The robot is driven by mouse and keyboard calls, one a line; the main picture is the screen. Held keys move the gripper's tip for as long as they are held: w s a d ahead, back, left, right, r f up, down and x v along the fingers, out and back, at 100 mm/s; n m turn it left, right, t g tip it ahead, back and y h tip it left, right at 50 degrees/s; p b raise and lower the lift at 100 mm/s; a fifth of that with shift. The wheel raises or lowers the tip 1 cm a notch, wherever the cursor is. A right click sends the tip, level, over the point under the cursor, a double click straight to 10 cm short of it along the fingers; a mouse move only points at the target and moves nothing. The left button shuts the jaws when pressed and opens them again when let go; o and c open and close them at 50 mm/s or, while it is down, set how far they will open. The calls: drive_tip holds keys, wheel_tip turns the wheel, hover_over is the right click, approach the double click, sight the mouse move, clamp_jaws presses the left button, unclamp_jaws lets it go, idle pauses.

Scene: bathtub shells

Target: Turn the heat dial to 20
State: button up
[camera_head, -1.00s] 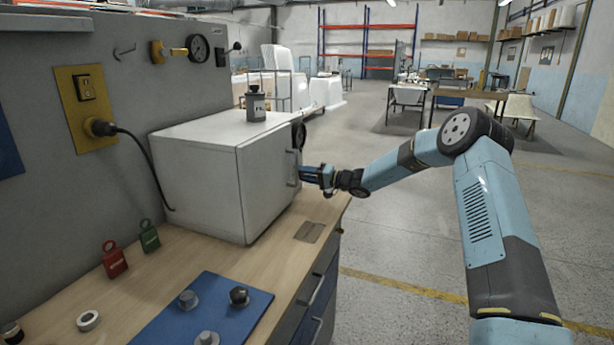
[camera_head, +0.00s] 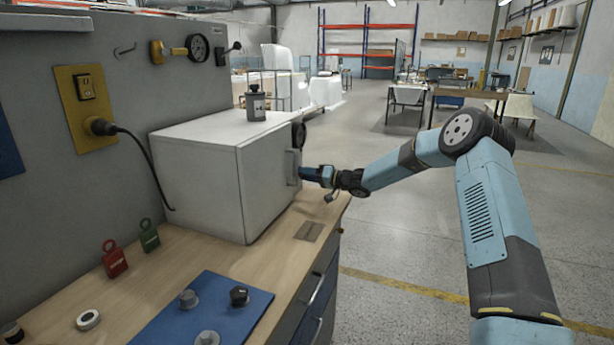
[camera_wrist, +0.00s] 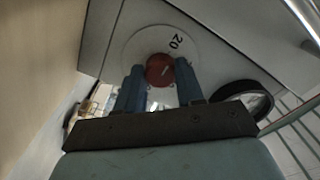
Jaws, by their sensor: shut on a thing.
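The heat dial is a red knob (camera_wrist: 159,69) on a white round plate (camera_wrist: 135,48) marked "20", seen in the wrist view. A short pale mark on the knob slants toward the upper right, roughly toward the "20"; its exact alignment is too small to tell. My gripper (camera_wrist: 159,87) is shut on the knob, one blue finger on each side. In the head view my gripper (camera_head: 312,174) reaches the front face of the white box (camera_head: 205,175) from the right. The dial is hidden there.
A vertical handle (camera_head: 292,168) and a black round part (camera_head: 299,134) are on the box front, close to my gripper. A canister (camera_head: 256,104) stands on the box. A blue mat with knobs (camera_head: 215,312) and padlocks (camera_head: 116,260) lie left. The floor at right is open.

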drive_tip(key=o, duration=0.8)
drive_tip(key=shift+f, duration=0.3)
drive_tip(key=shift+c, duration=0.2)
drive_tip(key=shift+o, duration=1.4)
drive_tip(key=shift+r, duration=0.2)
drive_tip(key=v, duration=1.3)
drive_tip(key=shift+d, duration=0.35)
drive_tip(key=s+a+r+n+g+h, duration=0.1)
drive_tip(key=s+r+g+h, duration=0.4)
drive_tip(key=s, duration=0.7)
drive_tip(key=s+r+n+h, duration=0.1)
drive_tip(key=s+r+h, duration=0.2)
drive_tip(key=s+r, duration=0.55)
drive_tip(key=s+d+r+m+t+h, duration=0.1)
drive_tip(key=s+d, duration=0.4)
drive_tip(key=s, duration=0.6)
drive_tip(key=s+d+r+m+t+h, duration=0.2)
drive_tip(key=s+d+h, duration=0.3)
drive_tip(key=s, duration=0.6)
drive_tip(key=s+d+r+m+t+h, duration=0.1)
drive_tip(key=s+d+r+m+h, duration=0.1)
drive_tip(key=s+d, duration=0.4)
drive_tip(key=s+m+h, duration=0.1)
drive_tip(key=s, duration=0.4)
drive_tip(key=shift+s+d, duration=0.25)
drive_tip(key=shift+s, duration=0.15)
